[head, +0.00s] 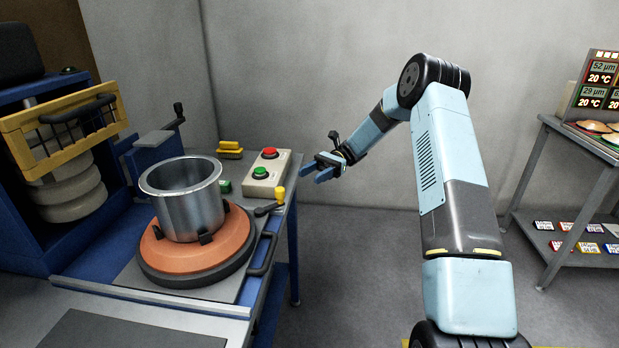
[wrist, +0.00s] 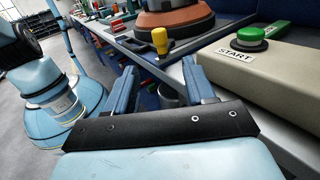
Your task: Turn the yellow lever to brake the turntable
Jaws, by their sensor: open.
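The yellow lever (head: 280,194) stands at the right edge of the blue workbench, a yellow knob on a dark arm, beside the turntable. In the wrist view its yellow knob (wrist: 160,40) is ahead, above and beyond my fingertips. The turntable (head: 198,247) is an orange disc on a dark base, with a steel pot (head: 182,197) held on it by black clamps. My gripper (head: 318,169) is open and empty, right of the control box and apart from the lever. In the wrist view the two blue fingers of my gripper (wrist: 165,82) are spread with a gap between them.
A control box (head: 266,174) with red and green buttons stands behind the lever; its START button (wrist: 249,39) is close on the right in the wrist view. A yellow brush (head: 230,148) lies behind it. A dark handle (head: 264,254) is on the bench edge.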

